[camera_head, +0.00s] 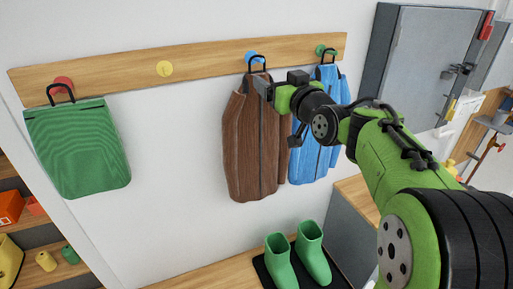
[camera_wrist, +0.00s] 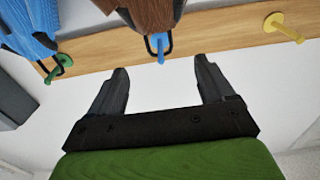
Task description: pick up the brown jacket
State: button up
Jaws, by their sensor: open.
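The brown jacket (camera_head: 250,145) hangs by a black loop from the blue hook (camera_head: 253,57) on the wooden rail. In the wrist view the jacket (camera_wrist: 150,12) and the blue hook (camera_wrist: 158,47) with the loop around it are at the top middle. My gripper (camera_head: 266,88) is in front of the jacket's upper right part in the head view. In the wrist view my gripper (camera_wrist: 162,66) is open, with nothing between its two fingers. The hook and loop appear just beyond the gap between the fingertips.
A blue jacket (camera_head: 326,125) hangs close on the right from a green hook (camera_head: 322,49). A green bag (camera_head: 78,148) hangs at the left from a red hook. The yellow hook (camera_head: 165,68) is empty. Green boots (camera_head: 312,255) stand below. The wall left of the jacket is clear.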

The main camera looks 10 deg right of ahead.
aim_at(259, 74)
jog(key=w, duration=0.2)
jog(key=w+p, duration=0.1)
jog(key=w+a, duration=0.1)
jog(key=w, duration=0.1)
jog(key=shift+w, duration=0.35)
jog(key=w+p, duration=0.2)
jog(key=w, duration=0.1)
jog(key=w+a+p, duration=0.1)
jog(key=w, duration=0.1)
jog(key=shift+r, duration=0.2)
jog(key=shift+w+f, duration=0.15)
jog(key=shift+w, duration=0.05)
jog(key=shift+s, duration=0.15)
jog(key=shift+c, duration=0.2)
jog(key=shift+s, duration=0.1)
jog(key=shift+c, duration=1.1)
grip_shut()
